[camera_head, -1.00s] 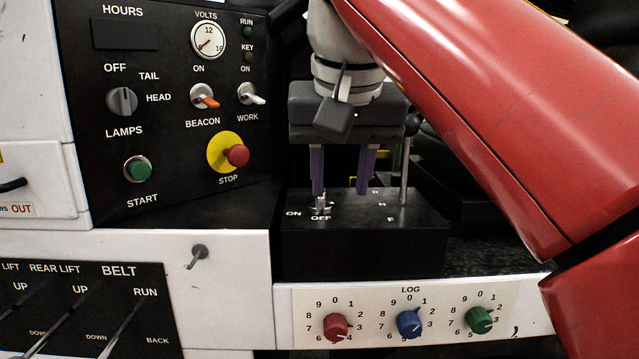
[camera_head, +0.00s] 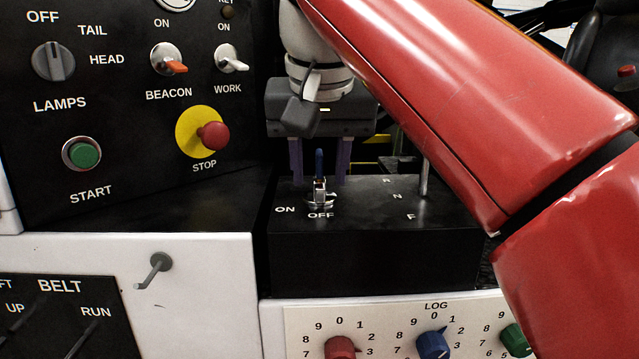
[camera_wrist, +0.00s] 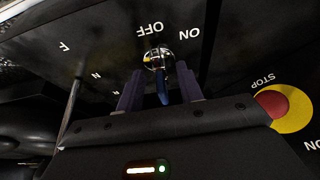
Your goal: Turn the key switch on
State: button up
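The key switch (camera_head: 320,198) is on top of a black box, with a metal collar and an upright blue key (camera_head: 319,164). ON is printed to its left and OFF just in front of it. My gripper (camera_head: 319,180) points down behind the key in the head view, its two purple fingers apart. In the wrist view the key (camera_wrist: 163,92) shows between the spread fingers of my gripper (camera_wrist: 160,85), with a gap on each side. The key's collar (camera_wrist: 157,58) lies just past the fingertips, by the OFF label.
A gear lever (camera_head: 424,175) stands to the right on the same box (camera_head: 370,255). The red stop button (camera_head: 213,136) is on the panel to the left. A grey peg (camera_head: 155,268) sticks out below it. Log knobs (camera_head: 432,345) are along the front.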

jog(key=shift+w+f, duration=0.25)
jog(key=shift+f, duration=0.4)
grip_shut()
jog(key=shift+m, duration=0.6)
jog(key=shift+w+a+r+m+g+h+p, duration=0.2)
jog(key=shift+m+h+p, duration=0.35)
jog(key=shift+m+p, duration=0.55)
jog(key=shift+s+a+f+m+g+h+p, duration=0.1)
jog(key=shift+m+g+h+p, duration=0.4)
jog(key=shift+m, duration=1)
jog(key=shift+w+a+m+g+h+p, duration=0.15)
jog(key=shift+m+h+p, duration=0.3)
jog(key=shift+m+p, duration=0.65)
jog(key=shift+w+m+g+h+p, duration=0.1)
jog(key=shift+m+g+h+p, duration=0.25)
jog(key=shift+m+p, duration=0.75)
jog(key=shift+m, duration=0.7)
